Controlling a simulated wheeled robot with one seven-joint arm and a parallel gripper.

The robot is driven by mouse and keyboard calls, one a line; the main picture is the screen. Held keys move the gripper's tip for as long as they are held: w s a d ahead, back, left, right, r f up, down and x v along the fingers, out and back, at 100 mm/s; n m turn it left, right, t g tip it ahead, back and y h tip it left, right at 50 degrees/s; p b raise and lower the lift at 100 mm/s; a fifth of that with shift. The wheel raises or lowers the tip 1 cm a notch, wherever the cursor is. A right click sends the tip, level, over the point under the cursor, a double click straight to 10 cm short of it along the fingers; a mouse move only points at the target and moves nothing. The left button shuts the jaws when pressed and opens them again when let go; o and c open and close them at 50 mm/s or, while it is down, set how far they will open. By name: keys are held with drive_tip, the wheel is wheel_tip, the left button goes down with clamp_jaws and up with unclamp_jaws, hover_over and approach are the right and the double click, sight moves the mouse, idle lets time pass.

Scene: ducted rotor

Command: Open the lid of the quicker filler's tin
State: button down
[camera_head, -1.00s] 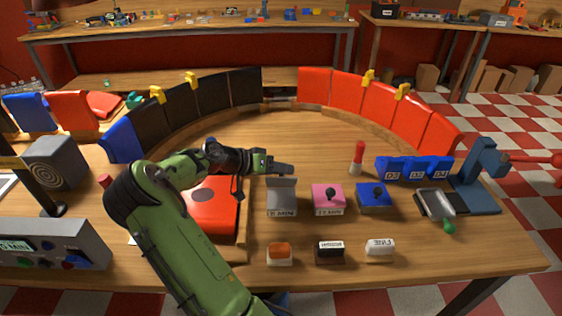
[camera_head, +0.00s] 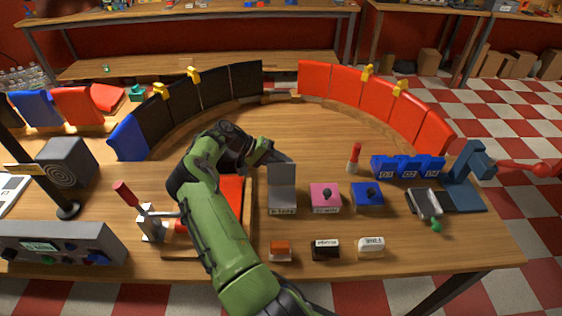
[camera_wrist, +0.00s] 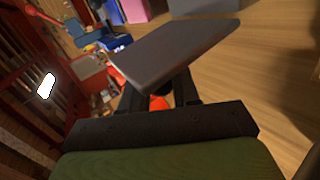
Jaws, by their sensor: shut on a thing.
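The grey tin (camera_head: 282,209) stands left of the pink tin (camera_head: 325,196) and the blue tin (camera_head: 368,194). Its label is too small to read surely now; the pink tin's is blurred too. The grey tin's lid (camera_head: 283,178) stands raised, near upright, at the back of the tin. The pink and blue lids are down, each with a black knob. My gripper (camera_head: 270,152) is behind the raised lid at its upper left. In the wrist view the lid (camera_wrist: 175,50) is a grey slab across my fingers (camera_wrist: 160,95), which are shut on its dark knob, mostly hidden.
Orange, dark and white small blocks (camera_head: 325,250) lie in front of the tins. A red-handled lever (camera_head: 125,195) and grey control box (camera_head: 65,245) are at left. Blue numbered bins (camera_head: 408,166) and a red cylinder (camera_head: 354,156) stand behind at right. The table's middle back is clear.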

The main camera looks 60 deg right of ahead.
idle(0.4)
drive_tip(key=c, duration=0.8)
unclamp_jaws()
drive_tip(key=shift+c, duration=0.2)
drive_tip(key=p+v, duration=0.3)
drive_tip(key=v, duration=0.9)
